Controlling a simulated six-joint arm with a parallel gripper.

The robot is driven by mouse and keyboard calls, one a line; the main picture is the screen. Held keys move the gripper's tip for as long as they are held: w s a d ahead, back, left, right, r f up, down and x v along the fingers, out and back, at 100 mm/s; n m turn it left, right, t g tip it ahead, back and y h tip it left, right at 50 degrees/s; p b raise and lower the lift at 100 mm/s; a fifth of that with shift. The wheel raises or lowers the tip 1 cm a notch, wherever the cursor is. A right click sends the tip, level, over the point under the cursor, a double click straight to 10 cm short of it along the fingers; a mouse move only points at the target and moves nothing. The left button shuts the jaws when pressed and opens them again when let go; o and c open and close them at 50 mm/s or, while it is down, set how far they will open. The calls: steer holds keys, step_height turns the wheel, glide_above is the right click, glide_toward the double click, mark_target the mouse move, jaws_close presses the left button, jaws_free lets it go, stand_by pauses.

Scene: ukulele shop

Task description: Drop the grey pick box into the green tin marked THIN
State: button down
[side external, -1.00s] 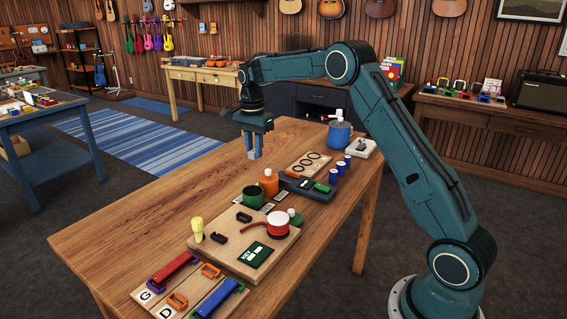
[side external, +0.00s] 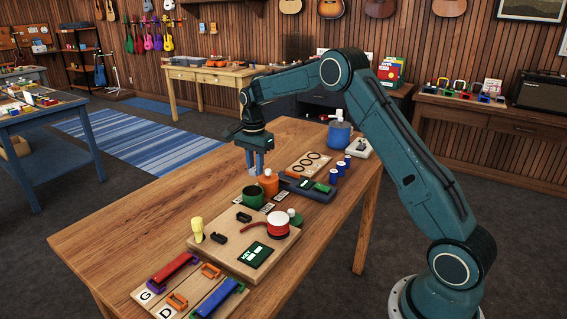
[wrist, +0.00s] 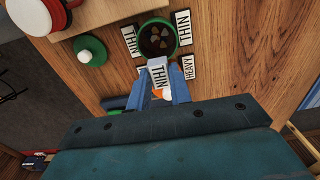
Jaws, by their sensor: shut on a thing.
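The orange tin is mostly hidden in the wrist view.
A red-and-white reel (side external: 279,225) and a green piece with a white knob (side external: 294,217) sit to the right. A yellow piece (side external: 198,229) stands at the left. The table's left side is clear.

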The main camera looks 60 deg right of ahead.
mark_target(255, 168)
steer(key=c, duration=1.2)
jaws_free()
steer(key=shift+r, duration=0.15)
step_height(255, 168, up, 14)
steer(key=shift+f, duration=0.25)
